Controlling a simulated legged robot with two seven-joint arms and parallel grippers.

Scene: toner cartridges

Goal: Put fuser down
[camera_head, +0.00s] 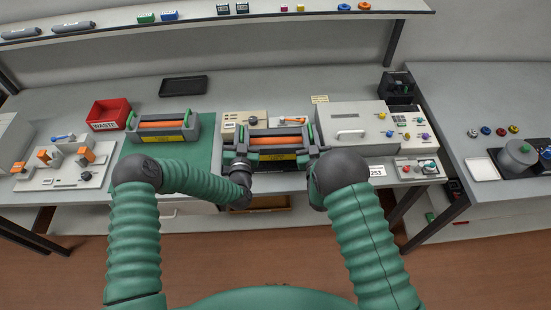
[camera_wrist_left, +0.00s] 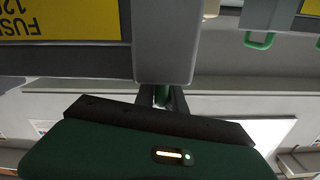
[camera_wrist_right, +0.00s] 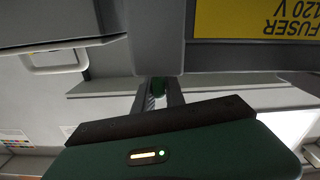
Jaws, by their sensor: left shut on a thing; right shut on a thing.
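A grey fuser (camera_head: 275,141) with an orange-brown roller and a yellow label hangs between my two grippers, in front of the beige machine at the bench's middle. My left gripper (camera_wrist_left: 165,97) is shut on a green handle at one end of it. My right gripper (camera_wrist_right: 158,90) is shut on the green handle at the other end. The fuser's yellow label shows in the left wrist view (camera_wrist_left: 62,20) and reads "FUSER 120 V" in the right wrist view (camera_wrist_right: 262,20). A second, similar fuser (camera_head: 163,125) lies on the green mat (camera_head: 128,172) to the left.
A grey fixture with orange parts (camera_head: 68,164) is at the left. The beige machine (camera_head: 350,125) has coloured knobs at its right. The mat's front part is partly hidden by my left arm.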

